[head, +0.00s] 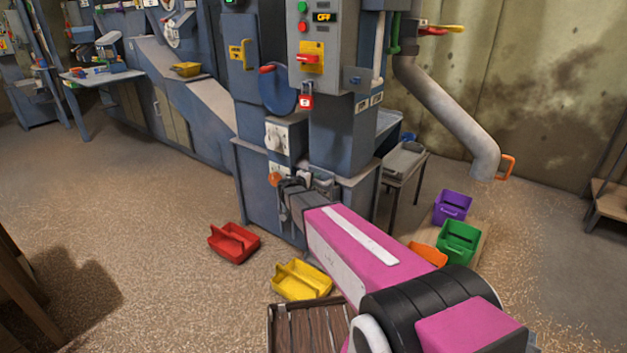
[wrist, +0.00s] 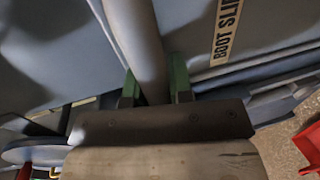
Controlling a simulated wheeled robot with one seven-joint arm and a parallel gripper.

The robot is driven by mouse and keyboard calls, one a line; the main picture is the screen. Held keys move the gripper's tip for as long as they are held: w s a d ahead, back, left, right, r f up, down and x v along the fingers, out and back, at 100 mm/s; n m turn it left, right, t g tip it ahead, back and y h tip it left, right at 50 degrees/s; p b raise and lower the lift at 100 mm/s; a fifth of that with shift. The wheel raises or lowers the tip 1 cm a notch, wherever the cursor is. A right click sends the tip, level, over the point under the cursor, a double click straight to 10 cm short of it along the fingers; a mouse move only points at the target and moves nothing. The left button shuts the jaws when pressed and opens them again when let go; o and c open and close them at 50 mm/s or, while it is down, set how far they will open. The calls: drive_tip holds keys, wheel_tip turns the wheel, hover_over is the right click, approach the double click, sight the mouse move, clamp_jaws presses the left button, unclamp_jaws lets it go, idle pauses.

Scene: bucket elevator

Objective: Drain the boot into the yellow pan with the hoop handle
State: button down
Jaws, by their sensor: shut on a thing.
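The yellow pan (head: 290,287) sits on the floor in front of the boot (head: 262,195), the blue base of the elevator. A raised bar shows across the pan, but I cannot tell clearly whether it is a hoop handle. My gripper (head: 291,184) is at the boot's front face, above and behind the pan. In the wrist view, the green-padded fingers (wrist: 155,88) are shut on a smooth grey bar (wrist: 143,40). A label reading "BOOT SLI" (wrist: 227,30) is on the panel beside it. The bar's far end and the boot's opening are hidden.
A red pan (head: 234,243) lies on the floor to the left; purple (head: 453,206), green (head: 459,240) and orange (head: 428,254) bins stand right. A slatted wooden thing (head: 305,325) is in front.

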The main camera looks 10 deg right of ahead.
wheel_tip(320, 180, up, 8)
drive_tip(key=shift+f, duration=0.2)
drive_tip(key=c, duration=1)
unclamp_jaws()
drive_tip(key=v, duration=1)
drive_tip(key=shift+s+a, duration=0.3)
